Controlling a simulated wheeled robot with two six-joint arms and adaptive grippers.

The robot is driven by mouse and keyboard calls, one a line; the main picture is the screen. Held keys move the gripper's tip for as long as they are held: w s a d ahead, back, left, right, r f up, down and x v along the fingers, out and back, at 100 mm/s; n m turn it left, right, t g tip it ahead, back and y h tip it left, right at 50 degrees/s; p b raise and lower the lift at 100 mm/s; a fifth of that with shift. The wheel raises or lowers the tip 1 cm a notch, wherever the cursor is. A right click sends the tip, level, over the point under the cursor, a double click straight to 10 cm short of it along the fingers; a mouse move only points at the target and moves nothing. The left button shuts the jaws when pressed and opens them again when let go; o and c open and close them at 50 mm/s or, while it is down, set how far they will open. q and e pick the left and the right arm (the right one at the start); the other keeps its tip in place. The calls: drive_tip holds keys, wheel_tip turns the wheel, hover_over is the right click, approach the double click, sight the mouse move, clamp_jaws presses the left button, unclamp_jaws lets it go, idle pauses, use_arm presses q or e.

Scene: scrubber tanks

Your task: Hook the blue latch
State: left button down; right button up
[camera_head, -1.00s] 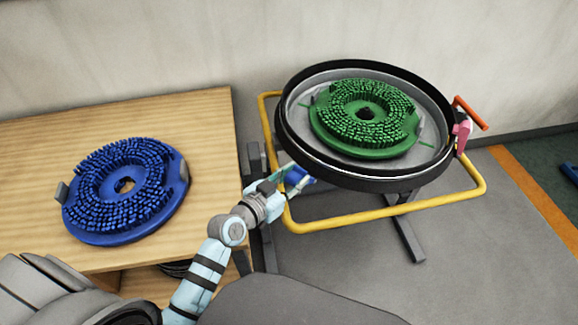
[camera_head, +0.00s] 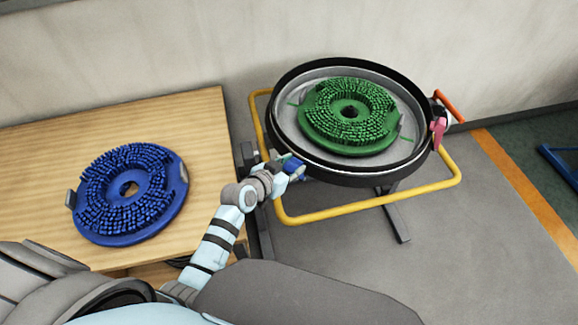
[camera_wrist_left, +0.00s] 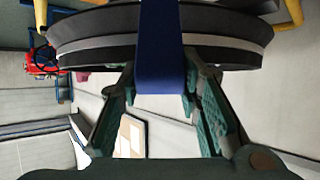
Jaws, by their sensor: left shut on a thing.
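The blue latch (camera_head: 293,166) is on the near left side of the round black-rimmed tank (camera_head: 350,175). In the left wrist view the blue latch (camera_wrist_left: 161,50) stands between the fingers, in front of the black rim (camera_wrist_left: 95,38). My left gripper (camera_head: 284,172) is shut on the latch; in the left wrist view its green-padded fingers (camera_wrist_left: 161,88) flank the latch's lower end. Whether the latch is hooked on the rim cannot be told. My right gripper is not in view.
A green brush disc (camera_head: 335,135) lies in the tank, which sits in a yellow tube frame (camera_head: 340,208). A pink latch (camera_head: 438,132) and orange handle (camera_head: 449,106) are at its right. A blue brush disc (camera_head: 105,222) lies on the wooden table (camera_head: 40,150).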

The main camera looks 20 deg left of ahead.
use_arm(q)
drive_tip(key=shift+w+r, duration=0.1)
drive_tip(key=shift+r, duration=0.15)
drive_tip(key=c, duration=1.5)
unclamp_jaws()
drive_tip(key=o, duration=0.3)
drive_tip(key=shift+d+f, duration=0.1)
drive_tip(key=shift+f, duration=0.05)
drive_tip(key=shift+o, duration=0.2)
drive_tip(key=v, duration=1.2)
